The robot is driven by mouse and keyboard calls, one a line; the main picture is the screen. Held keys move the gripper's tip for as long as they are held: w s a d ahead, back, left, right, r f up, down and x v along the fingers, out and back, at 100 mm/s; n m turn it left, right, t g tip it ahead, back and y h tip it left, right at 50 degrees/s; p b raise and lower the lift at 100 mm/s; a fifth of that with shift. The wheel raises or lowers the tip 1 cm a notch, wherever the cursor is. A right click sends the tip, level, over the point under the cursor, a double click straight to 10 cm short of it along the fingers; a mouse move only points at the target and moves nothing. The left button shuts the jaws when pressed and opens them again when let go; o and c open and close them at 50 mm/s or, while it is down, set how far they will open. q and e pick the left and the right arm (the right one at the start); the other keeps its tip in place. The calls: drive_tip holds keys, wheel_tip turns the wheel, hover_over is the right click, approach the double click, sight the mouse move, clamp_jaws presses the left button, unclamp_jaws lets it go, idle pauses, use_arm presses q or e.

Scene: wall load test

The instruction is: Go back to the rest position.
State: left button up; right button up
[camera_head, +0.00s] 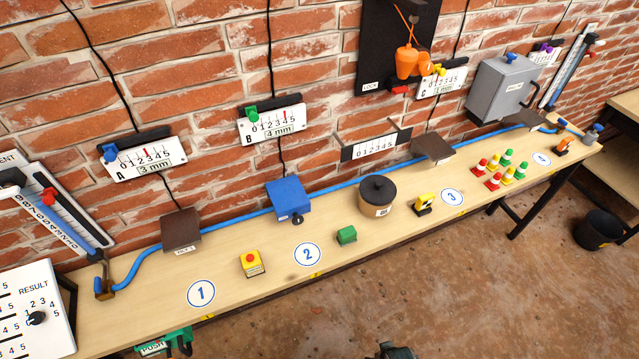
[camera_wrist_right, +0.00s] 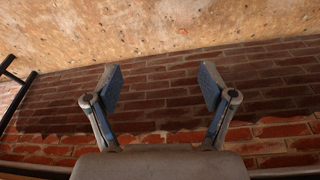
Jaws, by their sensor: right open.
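My right gripper (camera_wrist_right: 160,88) is open and empty in the right wrist view. Its two fingers stand apart, with brick wall and bare floor-like surface beyond them and nothing between them. In the head view a small dark grey part, probably mine, shows at the bottom edge, in front of the bench and apart from it. My left gripper is not in view. The long wooden bench (camera_head: 243,303) runs along the brick wall, and no gripper touches anything on it.
On the bench stand a yellow block with a red button (camera_head: 251,263), a green block (camera_head: 346,235), a dark-lidded pot (camera_head: 377,196), a blue box (camera_head: 288,199) and several small cones. A green push unit (camera_head: 178,339) hangs at the front edge. A black bucket (camera_head: 597,230) stands right.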

drive_tip(key=s+f+g, duration=0.1)
drive_tip(key=s+f, duration=0.2)
drive_tip(key=f, duration=0.7)
drive_tip(key=s+f, duration=0.4)
drive_tip(key=f, duration=0.5)
drive_tip(key=s+d+f, duration=0.3)
drive_tip(key=s+f, duration=0.7)
drive_tip(key=s, duration=0.4)
drive_tip(key=shift+d+g, duration=0.2)
drive_tip(key=shift+g, duration=0.2)
